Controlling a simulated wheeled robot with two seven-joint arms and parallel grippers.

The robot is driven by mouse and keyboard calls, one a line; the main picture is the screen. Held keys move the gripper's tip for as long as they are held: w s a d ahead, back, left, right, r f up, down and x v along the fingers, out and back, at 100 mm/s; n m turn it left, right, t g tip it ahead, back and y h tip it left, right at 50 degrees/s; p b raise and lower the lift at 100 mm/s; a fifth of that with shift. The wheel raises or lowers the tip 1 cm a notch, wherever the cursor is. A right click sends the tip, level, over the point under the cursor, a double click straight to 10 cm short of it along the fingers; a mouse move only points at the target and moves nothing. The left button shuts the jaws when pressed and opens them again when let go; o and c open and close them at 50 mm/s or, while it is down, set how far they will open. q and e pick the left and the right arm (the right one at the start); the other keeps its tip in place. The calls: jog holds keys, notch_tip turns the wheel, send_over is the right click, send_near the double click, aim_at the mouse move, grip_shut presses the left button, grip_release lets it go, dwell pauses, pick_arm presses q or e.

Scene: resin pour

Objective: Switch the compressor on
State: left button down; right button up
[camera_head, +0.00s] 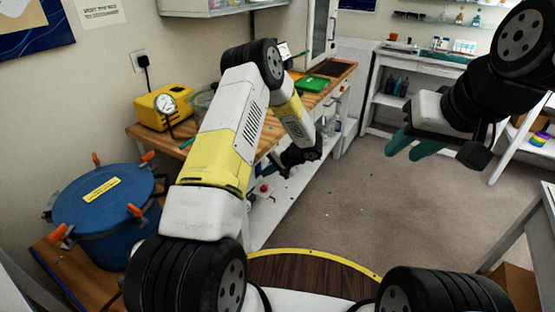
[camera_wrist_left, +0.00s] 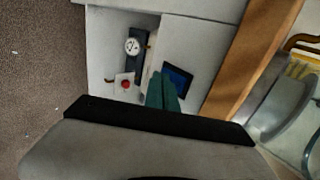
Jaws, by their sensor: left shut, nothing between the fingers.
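A white plate (camera_wrist_left: 124,80) with a red button (camera_wrist_left: 126,85) shows in the left wrist view beside a dark panel with a round white gauge (camera_wrist_left: 132,46). Small red parts (camera_head: 264,188) also show low under the workbench in the head view. I cannot tell the compressor's whole body from these parts. My left gripper (camera_wrist_left: 162,90) has green fingers shut together and empty, just right of the red button in the picture; contact is not visible. My right gripper (camera_head: 415,144) is open and empty over the floor.
The wooden workbench (camera_head: 340,70) overhangs the lower shelf. A yellow box with a gauge (camera_head: 153,106) stands on it. A blue pot (camera_head: 100,222) with orange-handled clamps is at left. A dark blue square (camera_wrist_left: 177,77) is near my left fingers. The floor (camera_head: 350,210) is mostly clear.

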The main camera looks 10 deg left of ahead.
pick_arm(q)
jog(key=shift+a, duration=0.15)
dwell(0.3)
jog(key=shift+r, duration=0.1)
jog(key=shift+r, duration=0.65)
jog(key=d+f+v, duration=0.2)
jog(key=v, duration=1.1)
jog(key=shift+s, duration=0.3)
